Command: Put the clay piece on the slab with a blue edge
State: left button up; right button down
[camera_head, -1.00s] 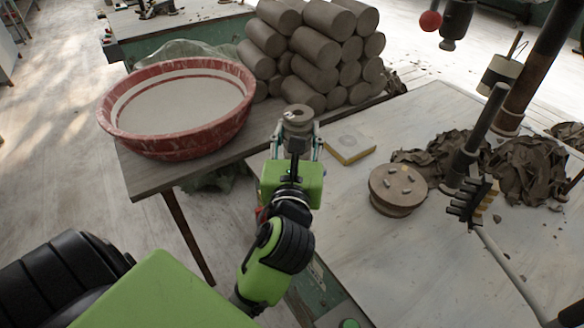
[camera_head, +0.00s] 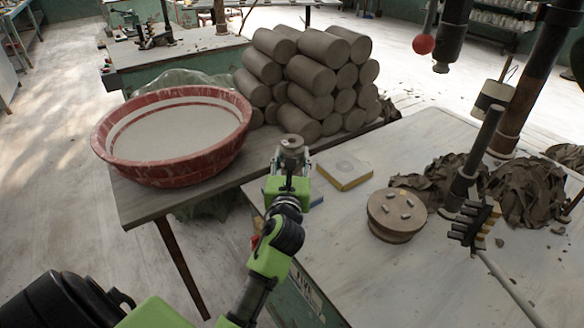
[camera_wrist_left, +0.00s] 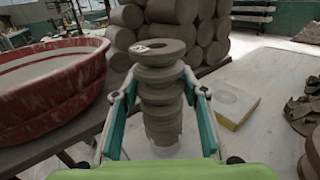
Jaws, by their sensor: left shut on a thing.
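The clay piece (camera_head: 292,142) is a grey-brown stack of ring-like ridges with a hole in its top. My left gripper (camera_head: 289,162) is shut on it and holds it upright; the left wrist view shows the clay piece (camera_wrist_left: 162,75) between the two fingers. A slab with a yellow edge (camera_head: 345,169) lies on the pale table to the right of the gripper. A short strip of blue edge (camera_head: 316,202) shows just right of my gripper; the rest of that slab is hidden behind my arm. My right gripper is not in view.
A red-rimmed basin (camera_head: 172,135) stands left on a wooden board, with stacked clay cylinders (camera_head: 310,75) behind. A round wooden disc (camera_head: 396,212) with small lumps, clay trimmings (camera_head: 525,190) and a dark post are on the right.

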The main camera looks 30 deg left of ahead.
pick_arm(q)
jog(key=shift+f, duration=1.35)
jog(key=shift+b, duration=0.3)
jog(key=shift+f, duration=0.15)
jog(key=o, duration=1.6)
jog(key=shift+d, duration=0.1)
jog(key=shift+s, duration=0.1)
